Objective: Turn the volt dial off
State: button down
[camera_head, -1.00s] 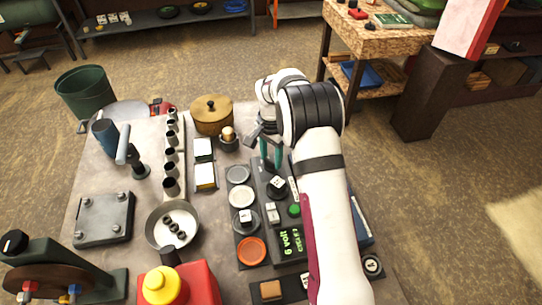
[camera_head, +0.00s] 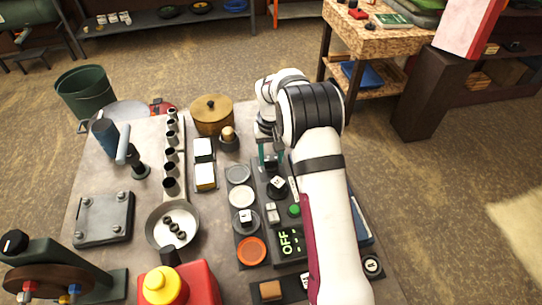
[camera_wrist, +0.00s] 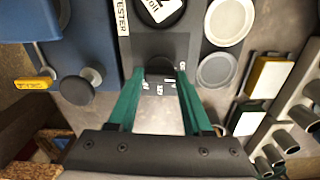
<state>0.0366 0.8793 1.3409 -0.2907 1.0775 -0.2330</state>
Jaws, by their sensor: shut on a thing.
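The tester (camera_head: 290,242) is a dark panel on the workbench, and its green display reads OFF with dashes below. My gripper (camera_head: 270,157) is at the panel's far end, its teal fingers pointing down. In the wrist view my gripper (camera_wrist: 161,74) has its fingertips on either side of the volt dial (camera_wrist: 160,66), a dark round knob with small white labels around it. It is shut on this dial. The dial is mostly hidden in the head view, and its pointer is too dark to read.
A black knob with a white cap (camera_head: 277,186) and a green button (camera_head: 294,210) sit nearer on the panel. Pale discs (camera_head: 239,174) and an orange ring (camera_head: 251,251) lie to the left. A small brass-topped post (camera_head: 228,136) stands close left of my gripper.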

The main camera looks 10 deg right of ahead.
aim_at(271, 160)
jog(key=shift+n, duration=0.6)
jog(key=shift+c, duration=1.6)
grip_release()
notch_tip(271, 160, up, 16)
jog(key=shift+f, duration=0.1)
